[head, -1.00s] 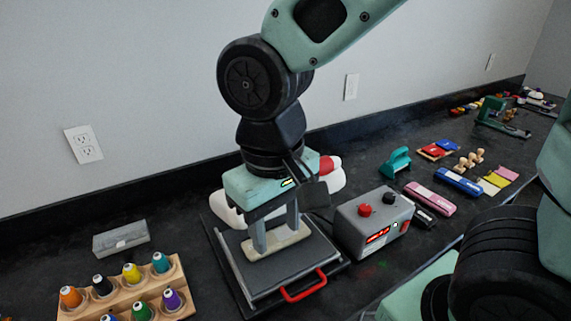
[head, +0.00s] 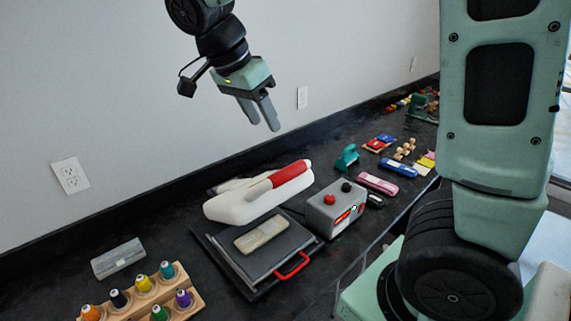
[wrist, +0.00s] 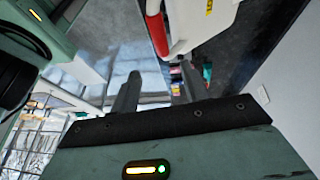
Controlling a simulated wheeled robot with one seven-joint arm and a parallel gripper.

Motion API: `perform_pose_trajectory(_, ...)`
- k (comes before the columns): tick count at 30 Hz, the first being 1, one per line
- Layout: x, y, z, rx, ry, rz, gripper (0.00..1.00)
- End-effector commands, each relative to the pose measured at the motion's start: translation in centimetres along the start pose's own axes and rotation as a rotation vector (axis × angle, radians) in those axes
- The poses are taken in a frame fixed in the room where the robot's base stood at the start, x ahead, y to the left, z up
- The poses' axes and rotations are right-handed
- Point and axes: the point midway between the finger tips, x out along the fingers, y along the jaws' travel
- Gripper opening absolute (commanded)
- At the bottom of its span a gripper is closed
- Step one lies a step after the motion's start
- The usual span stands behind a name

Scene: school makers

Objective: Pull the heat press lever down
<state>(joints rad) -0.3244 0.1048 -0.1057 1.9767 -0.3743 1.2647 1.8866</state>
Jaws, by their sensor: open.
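The heat press has a white upper body (head: 235,205) with a lever ending in a red grip (head: 291,173), which points to the right. Its dark lower plate (head: 285,244) has a red front handle (head: 292,268). A flat beige block (head: 262,235) lies on the plate. My gripper (head: 263,127) is open and empty in the air above the press, apart from the lever. In the wrist view, the red grip (wrist: 157,35) and white body (wrist: 200,25) show beyond my open fingers (wrist: 160,82).
A grey control box (head: 336,210) with a red knob stands right of the plate. A rack of thread spools (head: 185,314) and a grey box (head: 118,258) are at left. A teal tool (head: 347,158) and small supplies lie farther back. The wall runs behind the counter.

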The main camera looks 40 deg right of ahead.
Motion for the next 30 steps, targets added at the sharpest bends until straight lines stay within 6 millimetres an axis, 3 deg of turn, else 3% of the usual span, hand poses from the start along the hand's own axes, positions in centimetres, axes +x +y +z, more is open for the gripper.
perform_pose_trajectory(12, 8.7, 0.2, -0.1, -0.002, -0.001, 0.007, 0.46)
perform_pose_trajectory(18, 12.2, 0.1, 0.0, -0.003, 0.000, 0.005, 0.46)
perform_pose_trajectory(24, 14.0, 0.1, 0.0, -0.003, -0.001, 0.002, 0.46)
perform_pose_trajectory(30, 14.3, 0.0, 0.1, -0.003, -0.002, -0.001, 0.46)
